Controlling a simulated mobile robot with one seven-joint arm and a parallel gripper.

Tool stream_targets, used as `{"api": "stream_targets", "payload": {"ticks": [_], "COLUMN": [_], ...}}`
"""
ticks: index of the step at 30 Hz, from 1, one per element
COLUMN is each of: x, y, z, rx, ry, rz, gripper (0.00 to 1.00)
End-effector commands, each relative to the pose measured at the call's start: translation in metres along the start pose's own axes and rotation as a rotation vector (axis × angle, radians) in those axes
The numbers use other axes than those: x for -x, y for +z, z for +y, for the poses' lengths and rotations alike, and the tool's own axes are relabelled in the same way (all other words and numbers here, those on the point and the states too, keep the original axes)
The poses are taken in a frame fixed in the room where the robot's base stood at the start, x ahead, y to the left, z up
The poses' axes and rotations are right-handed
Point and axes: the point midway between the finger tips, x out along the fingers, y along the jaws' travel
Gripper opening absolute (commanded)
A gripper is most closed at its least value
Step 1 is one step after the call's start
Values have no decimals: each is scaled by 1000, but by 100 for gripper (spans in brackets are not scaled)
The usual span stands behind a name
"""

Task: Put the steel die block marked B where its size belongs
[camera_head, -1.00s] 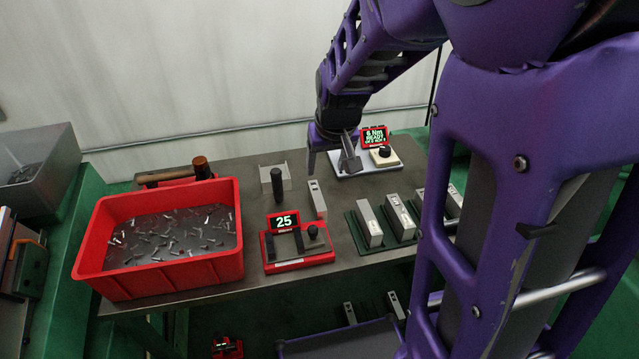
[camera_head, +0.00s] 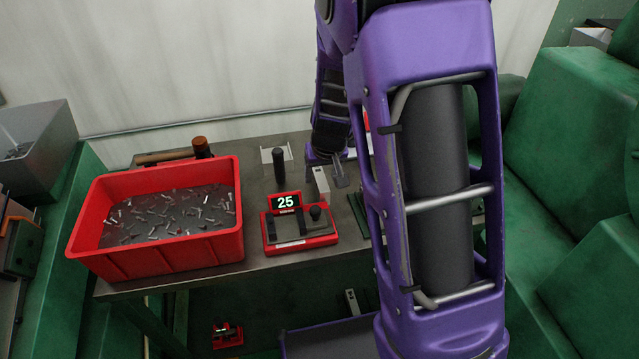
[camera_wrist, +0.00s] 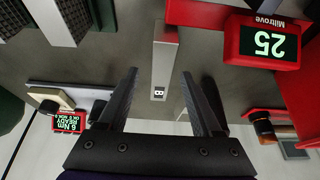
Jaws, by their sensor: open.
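The steel die block marked B (camera_wrist: 165,60) is a slim grey bar with a B label on its near end in the wrist view. It also shows in the head view (camera_head: 321,181), partly covered by my gripper. My gripper (camera_wrist: 159,76) is open and empty, with its two dark fingers on either side of the block's labelled end; whether they touch it is unclear. In the head view my gripper (camera_head: 326,172) is over the bench at the block. Steel blocks (camera_wrist: 55,18) by a green holder (camera_wrist: 103,14) show at the wrist view's top left.
A red gauge (camera_head: 299,225) reading 25 stands just left of the block. A red bin (camera_head: 165,261) of small metal parts fills the bench's left side. A dark cylinder (camera_head: 280,165) stands behind the gauge. A 6 Nm READY display (camera_wrist: 68,123) shows in the wrist view.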

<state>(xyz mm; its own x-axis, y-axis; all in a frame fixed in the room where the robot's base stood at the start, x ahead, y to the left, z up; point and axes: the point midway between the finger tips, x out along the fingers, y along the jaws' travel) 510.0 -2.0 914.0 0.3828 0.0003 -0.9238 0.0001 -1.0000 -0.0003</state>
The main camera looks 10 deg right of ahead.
Motion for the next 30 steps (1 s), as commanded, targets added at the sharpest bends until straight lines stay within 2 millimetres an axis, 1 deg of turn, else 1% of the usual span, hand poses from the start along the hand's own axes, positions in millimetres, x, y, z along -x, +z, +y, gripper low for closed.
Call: {"api": "stream_targets", "payload": {"ticks": [1, 3, 7, 28, 30], "x": [-12, -22, -31, -36, -35], "y": [2, 1, 1, 2, 1], "z": [-1, -1, -1, -1, -1], "rx": [0, -1, -2, 0, 0], "ry": [1, 1, 0, 0, 0], "rz": [-4, -1, -1, 0, 0], "gripper": [66, 66, 66, 66, 54]}}
